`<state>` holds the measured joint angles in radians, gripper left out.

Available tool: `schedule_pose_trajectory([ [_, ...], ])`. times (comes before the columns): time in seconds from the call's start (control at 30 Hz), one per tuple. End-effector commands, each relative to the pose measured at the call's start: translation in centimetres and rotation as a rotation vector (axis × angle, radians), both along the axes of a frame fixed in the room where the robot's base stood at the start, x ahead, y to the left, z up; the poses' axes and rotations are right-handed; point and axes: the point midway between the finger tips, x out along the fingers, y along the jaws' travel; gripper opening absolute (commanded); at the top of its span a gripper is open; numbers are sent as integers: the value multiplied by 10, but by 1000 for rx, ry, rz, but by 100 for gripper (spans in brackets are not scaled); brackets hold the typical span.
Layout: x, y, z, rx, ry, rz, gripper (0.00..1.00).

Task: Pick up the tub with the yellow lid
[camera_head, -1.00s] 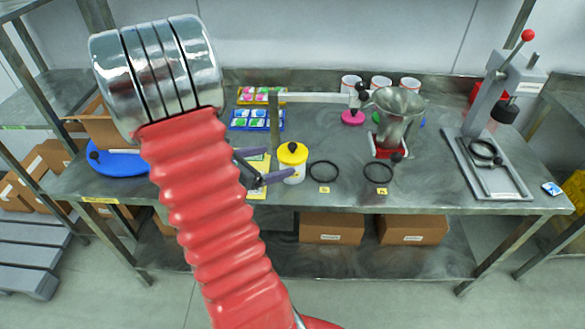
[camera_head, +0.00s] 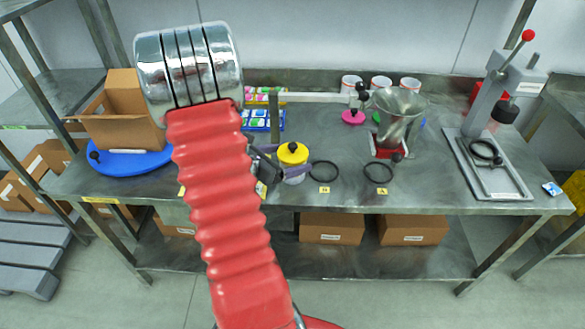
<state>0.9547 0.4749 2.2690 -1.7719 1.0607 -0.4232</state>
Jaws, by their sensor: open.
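The white tub with the yellow lid (camera_head: 293,153) stands upright near the front edge of the metal table, left of a black ring. The lid has a dark knob on top. My gripper (camera_head: 283,165) is open at the tub's left, with its purple-grey fingers at the height of the tub's upper part. One finger reaches across the front of the tub's wall. I cannot tell whether the fingers touch it. My red arm and its chrome part hide the table left of the gripper.
Two black rings (camera_head: 324,170) with small yellow labels lie right of the tub. A metal funnel (camera_head: 399,105) on a red base stands further right, and a lever press (camera_head: 492,110) at the far right. A cardboard box (camera_head: 122,115) sits on a blue disc at the left. White cups line the back.

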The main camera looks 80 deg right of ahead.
Motion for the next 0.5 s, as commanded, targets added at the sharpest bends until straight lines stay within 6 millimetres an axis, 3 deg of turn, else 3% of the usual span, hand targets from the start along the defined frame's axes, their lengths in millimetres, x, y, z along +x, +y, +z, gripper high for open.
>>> schedule_pose_trajectory([
  [0.23,-19,-19,-14,1,2,-5,88],
  [0.5,-27,-36,-21,0,0,0,88],
])
